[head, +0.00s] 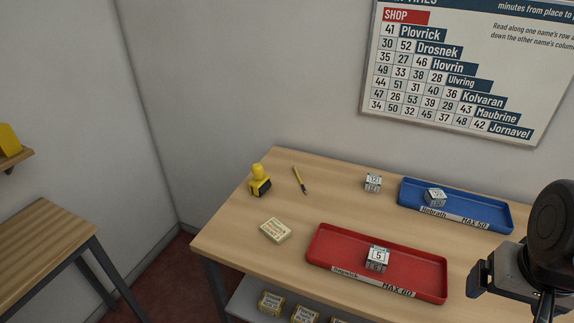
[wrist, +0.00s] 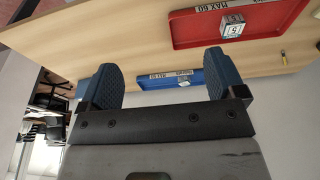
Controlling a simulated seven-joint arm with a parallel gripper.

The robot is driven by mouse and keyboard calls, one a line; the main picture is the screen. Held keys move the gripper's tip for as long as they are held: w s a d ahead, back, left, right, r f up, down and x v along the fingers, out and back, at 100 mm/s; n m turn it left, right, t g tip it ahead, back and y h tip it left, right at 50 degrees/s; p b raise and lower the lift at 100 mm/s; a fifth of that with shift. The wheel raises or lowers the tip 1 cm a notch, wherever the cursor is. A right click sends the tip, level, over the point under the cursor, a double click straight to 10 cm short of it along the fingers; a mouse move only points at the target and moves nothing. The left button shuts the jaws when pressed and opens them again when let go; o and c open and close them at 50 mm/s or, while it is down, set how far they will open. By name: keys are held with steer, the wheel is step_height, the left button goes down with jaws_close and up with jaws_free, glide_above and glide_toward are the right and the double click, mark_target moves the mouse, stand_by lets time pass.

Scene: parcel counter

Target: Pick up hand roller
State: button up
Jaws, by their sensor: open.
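A yellow-handled tool with a black head (head: 260,181) stands near the back left of the wooden counter in the head view. It may be the hand roller or a stamp; its shape is too small to tell. My gripper (head: 482,282) is at the right edge of the head view, far to the right of this tool. In the wrist view, my gripper (wrist: 160,78) has its two blue fingers wide apart with nothing between them.
A red tray (head: 325,234) and a blue tray (head: 480,211) each hold a pale cube. A thin yellow pen-like item (head: 299,180) and a small box (head: 275,230) lie near the tool. The counter's left end is otherwise clear.

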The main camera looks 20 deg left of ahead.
steer(key=c, duration=0.3)
steer(key=shift+c, duration=0.2)
